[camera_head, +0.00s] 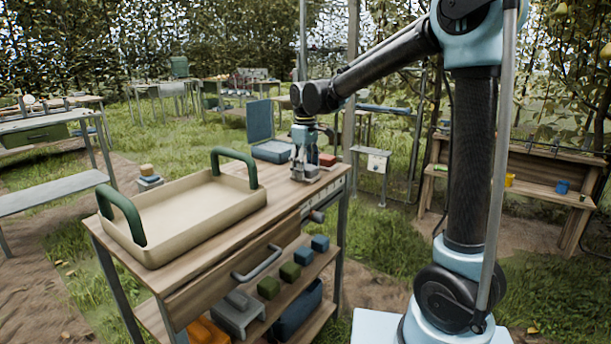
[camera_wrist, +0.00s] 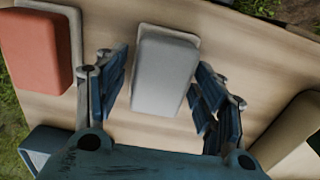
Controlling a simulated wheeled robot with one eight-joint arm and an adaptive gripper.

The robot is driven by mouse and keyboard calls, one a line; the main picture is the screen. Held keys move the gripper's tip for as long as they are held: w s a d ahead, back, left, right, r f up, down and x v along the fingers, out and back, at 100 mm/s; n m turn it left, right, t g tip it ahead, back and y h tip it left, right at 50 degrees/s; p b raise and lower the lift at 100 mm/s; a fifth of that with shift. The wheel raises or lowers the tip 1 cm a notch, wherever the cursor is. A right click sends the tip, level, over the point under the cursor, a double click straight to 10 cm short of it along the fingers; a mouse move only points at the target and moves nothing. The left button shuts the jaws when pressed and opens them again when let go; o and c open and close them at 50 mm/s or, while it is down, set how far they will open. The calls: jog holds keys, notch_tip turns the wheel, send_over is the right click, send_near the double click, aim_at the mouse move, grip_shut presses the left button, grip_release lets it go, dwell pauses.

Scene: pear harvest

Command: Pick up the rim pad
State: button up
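A light grey pad (camera_wrist: 165,72), which I take to be the rim pad, lies on the wooden bench top in the wrist view. My gripper (camera_wrist: 161,85) is open, with one blue finger at the left of the pad and one at the right. Gaps show between the fingers and the pad, though I cannot tell the height of the fingertips above the bench. In the head view my gripper (camera_head: 305,166) points down over the right end of the bench and hides most of the pad.
A red block (camera_wrist: 37,50) on a pale base lies left of the pad. A beige tray (camera_head: 185,240) with green handles fills the bench's left part. Blocks, including green ones (camera_head: 290,271), sit on the shelf below. A bench (camera_head: 520,183) stands at the right.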

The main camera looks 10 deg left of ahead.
jog(key=c, duration=0.7)
jog(key=shift+r, duration=0.1)
notch_tip(320, 180, up, 10)
jog(key=shift+f, duration=0.1)
jog(key=o, duration=0.5)
jog(key=shift+c, duration=0.2)
jog(key=c, duration=0.4)
jog(key=shift+o, duration=0.2)
